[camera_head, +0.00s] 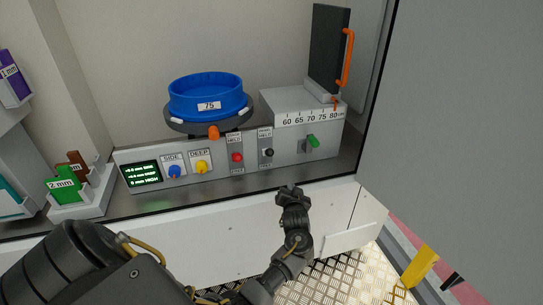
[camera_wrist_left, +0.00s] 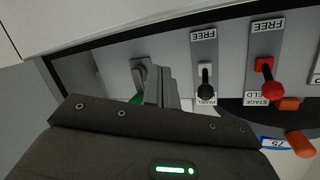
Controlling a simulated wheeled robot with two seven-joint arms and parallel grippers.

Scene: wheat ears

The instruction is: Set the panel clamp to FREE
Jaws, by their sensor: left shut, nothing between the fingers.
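The panel clamp is a small lever with a black knob (camera_head: 268,152) on the grey control panel. Its plate reads PANEL HELD at the top and FREE at the bottom in the head view. In the left wrist view, which is turned over, the black knob (camera_wrist_left: 205,92) leans away from the FREE label toward the PANEL label. My left gripper (camera_head: 289,189) is shut and empty, in front of and below the panel, slightly right of the clamp. Its fingers (camera_wrist_left: 162,86) show left of the clamp in the wrist view, apart from the knob. My right gripper is not in view.
A red-knobbed stage lever (camera_head: 237,157) stands left of the clamp, and a green lever (camera_head: 313,141) stands right. Yellow (camera_head: 202,167) and blue (camera_head: 174,172) knobs are further left. A blue round sieve (camera_head: 207,97) sits above. A grey wall (camera_head: 460,120) bounds the right.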

